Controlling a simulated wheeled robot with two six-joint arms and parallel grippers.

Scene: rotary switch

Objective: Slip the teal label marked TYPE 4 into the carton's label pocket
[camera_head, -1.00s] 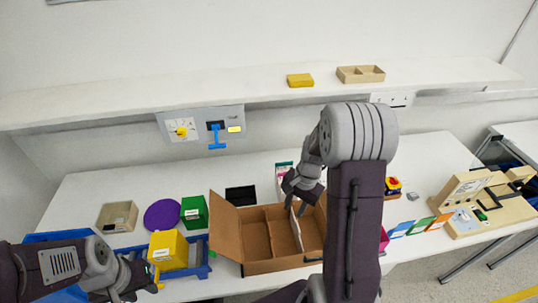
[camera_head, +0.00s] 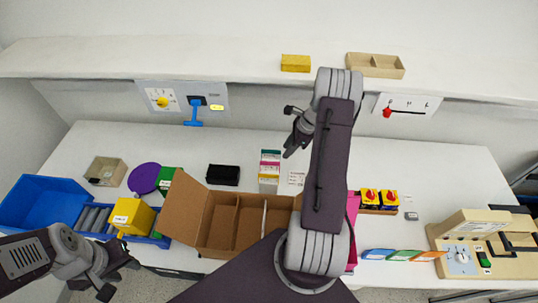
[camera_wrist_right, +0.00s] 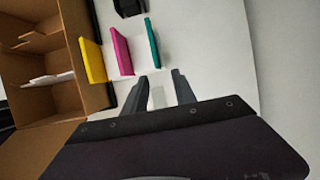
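Three upright labels stand in a row beside the carton: teal (camera_wrist_right: 152,42), magenta (camera_wrist_right: 121,50) and yellow (camera_wrist_right: 94,60). They also show behind the carton in the head view, with the teal label (camera_head: 270,154) farthest back. I cannot read TYPE 4 on it. The open brown carton (camera_head: 222,225) has inner dividers; I cannot make out its label pocket. My right gripper (camera_head: 289,132) is open and empty, near the labels; its parted fingers (camera_wrist_right: 158,88) point toward the row without touching it. My left gripper (camera_head: 120,278) is open and empty at the front left.
A black box (camera_head: 223,175) stands behind the carton. A yellow box (camera_head: 133,216) and a blue bin (camera_head: 45,202) are at the left.

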